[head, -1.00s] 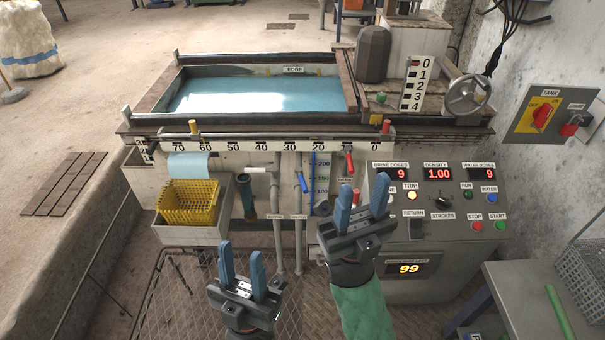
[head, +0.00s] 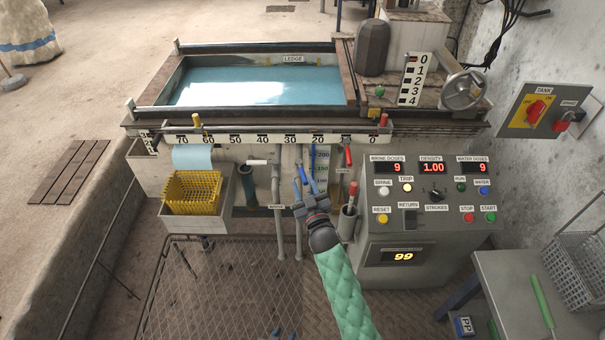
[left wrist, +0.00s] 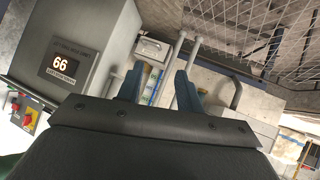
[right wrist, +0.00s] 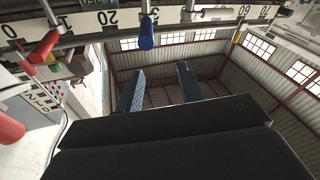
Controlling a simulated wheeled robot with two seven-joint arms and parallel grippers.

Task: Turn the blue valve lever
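The blue valve lever (head: 303,174) hangs under the scale board, by the pipes. In the head view my right gripper (head: 302,187) is right at it and partly covers it. In the right wrist view the lever's round blue end (right wrist: 147,34) shows just above and between my open right fingers (right wrist: 157,76), with no grip on it visible. My left gripper is almost wholly below the head view; in the left wrist view it (left wrist: 159,78) is open and empty, facing the pipes (left wrist: 176,65).
A white lever (head: 257,162) is left of the blue one, and a red lever (head: 348,157) is right. The scale board (head: 270,140) runs above. The control box (head: 425,225) stands to the right, the yellow basket (head: 192,193) to the left.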

